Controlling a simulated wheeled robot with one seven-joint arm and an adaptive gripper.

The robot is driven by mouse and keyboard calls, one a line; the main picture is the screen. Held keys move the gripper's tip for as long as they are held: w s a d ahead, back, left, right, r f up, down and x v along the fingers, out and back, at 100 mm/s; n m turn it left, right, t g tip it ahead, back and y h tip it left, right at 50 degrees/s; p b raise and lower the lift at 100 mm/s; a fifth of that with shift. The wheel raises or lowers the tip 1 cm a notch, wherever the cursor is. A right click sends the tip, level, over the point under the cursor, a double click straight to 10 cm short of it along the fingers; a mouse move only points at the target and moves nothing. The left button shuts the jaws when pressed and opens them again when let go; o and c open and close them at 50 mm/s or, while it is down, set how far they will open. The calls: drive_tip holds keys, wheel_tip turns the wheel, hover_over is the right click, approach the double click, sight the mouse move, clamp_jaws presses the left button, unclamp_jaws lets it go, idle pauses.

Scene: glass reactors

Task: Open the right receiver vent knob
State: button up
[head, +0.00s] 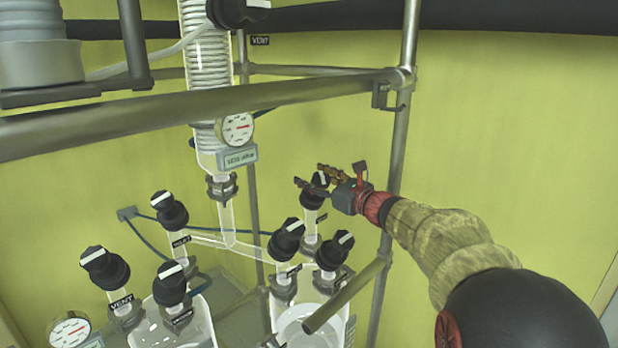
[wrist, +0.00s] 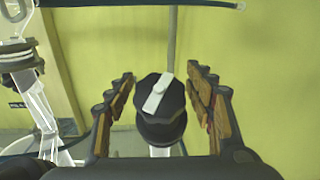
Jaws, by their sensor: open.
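A black knob (head: 314,198) with a white bar on top stands on a glass neck at the rear of the right vessel; the small label beside it is too small to read. The same knob (wrist: 160,112) fills the middle of the wrist view, its white bar tilted slightly right of straight up. My gripper (head: 316,180) is open at this knob, its fingers partly hiding it in the head view. In the wrist view my gripper (wrist: 160,80) has one finger on each side of the knob, with visible gaps on both sides.
Two more knobs (head: 287,240) (head: 334,250) stand close in front on the right vessel (head: 308,318). Several others, one labelled VENT (head: 105,268), stand at the left. A metal rail (head: 345,296) and a post (head: 395,160) flank the arm.

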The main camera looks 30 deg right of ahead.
drive_tip(key=shift+x, duration=0.9)
drive_tip(key=shift+c, duration=1.3)
drive_tip(key=c, duration=1)
drive_tip(key=shift+f, duration=0.1)
drive_tip(key=shift+c, duration=0.5)
